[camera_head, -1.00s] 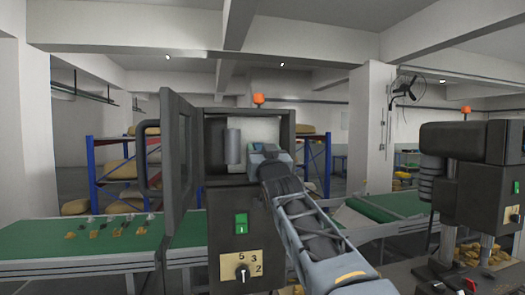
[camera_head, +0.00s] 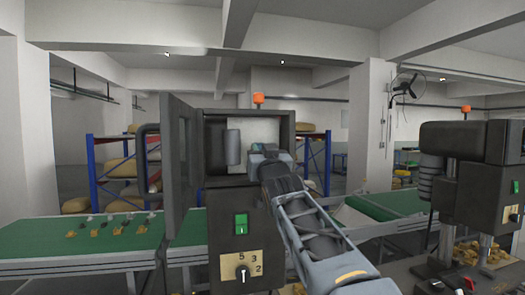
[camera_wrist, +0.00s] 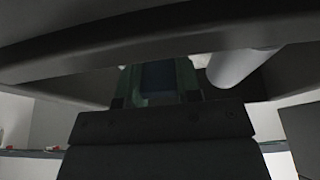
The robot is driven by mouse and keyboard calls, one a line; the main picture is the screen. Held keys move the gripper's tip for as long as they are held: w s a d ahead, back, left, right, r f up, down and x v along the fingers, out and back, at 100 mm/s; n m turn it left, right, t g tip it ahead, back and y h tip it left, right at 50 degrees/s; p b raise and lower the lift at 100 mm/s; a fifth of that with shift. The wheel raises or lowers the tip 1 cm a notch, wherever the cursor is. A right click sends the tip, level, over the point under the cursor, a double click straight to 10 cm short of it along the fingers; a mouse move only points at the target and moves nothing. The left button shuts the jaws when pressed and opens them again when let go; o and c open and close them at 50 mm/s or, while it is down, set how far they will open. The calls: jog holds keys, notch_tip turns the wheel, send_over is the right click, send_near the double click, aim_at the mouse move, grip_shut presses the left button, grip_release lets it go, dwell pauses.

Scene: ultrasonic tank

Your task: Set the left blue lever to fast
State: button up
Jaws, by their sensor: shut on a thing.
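My gripper reaches into the open dark cabinet (camera_head: 220,193) at the middle of the head view. Its fingertips are hidden there behind my wrist. In the wrist view, my gripper (camera_wrist: 158,84) is shut on a dark blue piece (camera_wrist: 158,76), which shows between its greenish fingers under a dark overhanging edge. This piece looks like a blue lever, but its shape and setting cannot be read. No second lever and no fast mark can be made out.
The cabinet's door (camera_head: 178,165) stands open at the left. A grey cylinder (camera_head: 232,147) hangs inside, left of my arm. Below are a green switch (camera_head: 241,224) and a numbered dial (camera_head: 242,272). A green conveyor (camera_head: 60,242) and a drilling machine (camera_head: 465,150) flank the cabinet.

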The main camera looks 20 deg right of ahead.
jog(key=shift+r+g+p, duration=0.4)
jog(key=shift+r+p, duration=0.05)
jog(key=shift+p, duration=0.4)
jog(key=shift+s+d+f+m+g+h+b, duration=0.15)
jog(key=shift+f+m+g+h+b, duration=0.25)
jog(key=shift+b, duration=0.65)
jog(key=shift+r+g+y+b, duration=0.1)
jog(key=shift+g+y+b, duration=0.25)
jog(key=shift+b, duration=0.45)
jog(key=shift+r+n+g+p, duration=0.3)
jog(key=shift+r+g+p, duration=0.2)
jog(key=shift+r, duration=0.15)
jog(key=r+g+y+p, duration=0.1)
jog(key=g+p, duration=0.1)
jog(key=p, duration=0.2)
jog(key=shift+g+p, duration=0.4)
jog(key=shift+g, duration=0.05)
jog(key=shift+w+r+g+y, duration=0.15)
jog(key=shift+w+g+y, duration=0.15)
jog(key=shift+g, duration=0.6)
